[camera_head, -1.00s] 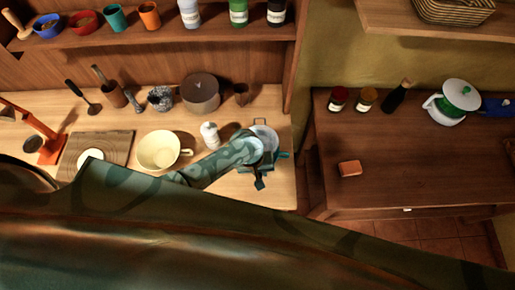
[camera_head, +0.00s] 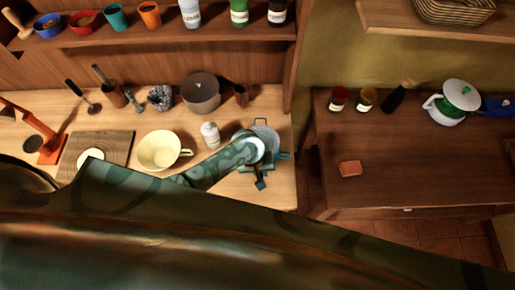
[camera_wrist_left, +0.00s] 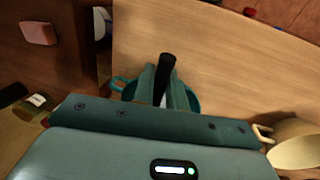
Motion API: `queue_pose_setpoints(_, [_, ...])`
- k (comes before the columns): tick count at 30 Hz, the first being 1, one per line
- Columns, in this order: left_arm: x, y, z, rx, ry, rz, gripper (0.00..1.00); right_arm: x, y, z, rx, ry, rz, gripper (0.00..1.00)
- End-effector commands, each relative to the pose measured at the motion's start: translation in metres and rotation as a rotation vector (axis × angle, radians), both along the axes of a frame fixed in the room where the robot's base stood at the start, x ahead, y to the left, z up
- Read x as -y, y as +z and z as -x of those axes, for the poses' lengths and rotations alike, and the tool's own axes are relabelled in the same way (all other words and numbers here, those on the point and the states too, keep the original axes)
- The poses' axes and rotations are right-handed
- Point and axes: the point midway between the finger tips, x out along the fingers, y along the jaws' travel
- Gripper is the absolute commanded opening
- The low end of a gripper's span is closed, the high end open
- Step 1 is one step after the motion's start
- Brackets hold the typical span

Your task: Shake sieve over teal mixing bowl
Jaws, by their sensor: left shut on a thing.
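My left gripper (camera_head: 268,162) is over the right end of the pale wooden counter. In the left wrist view its fingers (camera_wrist_left: 165,88) are shut on the black handle of the sieve (camera_wrist_left: 167,66), which points toward the counter's front edge. The handle also shows as a short dark end in the head view (camera_head: 261,184). The sieve's head is hidden behind my gripper. The teal mixing bowl (camera_head: 275,131) sits below and behind my gripper, mostly covered by it. One of its loop handles and part of its rim (camera_wrist_left: 196,100) show in the left wrist view. My right gripper is not in view.
A cream cup (camera_head: 158,150) and a white bottle (camera_head: 210,135) stand left of my gripper. A dark round pot (camera_head: 201,92) is behind. A gap separates this counter from the dark counter (camera_head: 430,170), which bears an orange-brown block (camera_head: 350,169).

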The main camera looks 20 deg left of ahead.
Motion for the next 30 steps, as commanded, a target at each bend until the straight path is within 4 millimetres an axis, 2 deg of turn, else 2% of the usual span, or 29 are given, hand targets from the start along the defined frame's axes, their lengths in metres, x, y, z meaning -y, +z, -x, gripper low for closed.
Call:
queue_pose_setpoints(6, [-0.027,0.000,0.008,-0.001,0.001,-0.003,0.00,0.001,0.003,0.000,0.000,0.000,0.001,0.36])
queue_pose_setpoints(8, [-0.025,0.000,0.007,0.000,0.000,0.000,0.00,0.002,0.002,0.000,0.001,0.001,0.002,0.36])
queue_pose_setpoints(14, [0.000,0.000,0.000,0.000,0.001,0.001,0.00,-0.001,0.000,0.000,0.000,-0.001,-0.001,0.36])
queue_pose_setpoints(22, [-0.027,0.000,0.008,-0.001,0.002,-0.002,0.00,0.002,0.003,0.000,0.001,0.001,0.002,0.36])
queue_pose_setpoints(30, [0.001,0.000,0.000,0.000,0.000,-0.001,0.00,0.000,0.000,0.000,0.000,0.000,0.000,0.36])
